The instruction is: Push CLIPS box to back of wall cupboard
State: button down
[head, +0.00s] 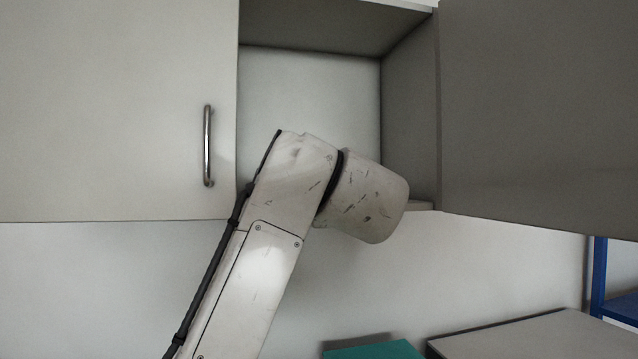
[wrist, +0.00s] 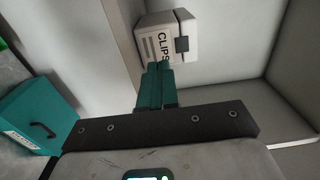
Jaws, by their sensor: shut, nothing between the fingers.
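The CLIPS box (wrist: 160,42), pale with a dark latch and the label "CLIPS", stands in the wall cupboard (head: 308,95) in the wrist view. My gripper (wrist: 159,68) has its teal fingers shut together, with nothing between them. The fingertips point at the box and overlap its near edge in the picture; I cannot tell whether they touch it. In the head view my arm reaches up to the cupboard opening and hides my gripper and the box.
The left cupboard door (head: 120,110) is closed; the right door (head: 538,115) stands open. The cupboard's right wall (head: 410,115) bounds the opening. Below are a teal box (head: 372,350) and a grey surface (head: 535,338), with a blue frame (head: 599,275) at the right.

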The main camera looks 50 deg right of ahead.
jog(key=shift+p+x, duration=0.6)
jog(key=shift+x, duration=2)
jog(key=shift+d, duration=0.1)
jog(key=p+x, duration=0.1)
jog(key=x, duration=0.2)
jog(key=shift+w, duration=0.1)
